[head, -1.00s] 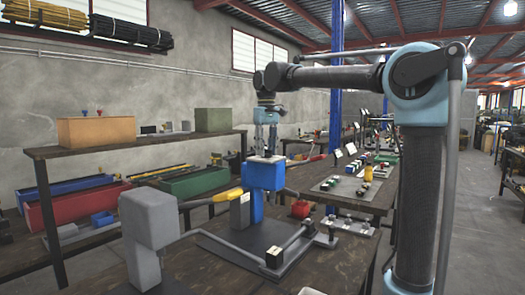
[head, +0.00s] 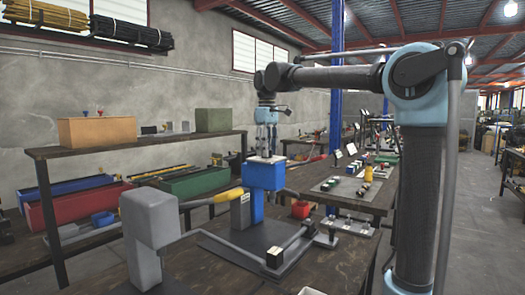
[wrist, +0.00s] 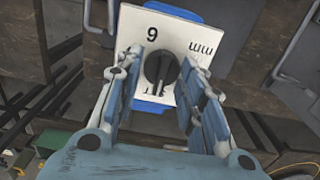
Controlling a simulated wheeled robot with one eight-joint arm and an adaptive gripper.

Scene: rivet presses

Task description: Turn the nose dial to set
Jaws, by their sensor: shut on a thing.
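The nose dial (wrist: 161,68) is a dark round knob with a raised grip bar on a white plate (wrist: 190,28) in the wrist view. In the head view, my gripper (head: 267,143) points down onto the top of the blue press head (head: 266,177); the dial is hidden there.
A yellow-handled lever (head: 226,196) and a grey press body (head: 150,225) stand left of the blue head. A dark base plate (head: 232,256) lies in front on the wooden bench.

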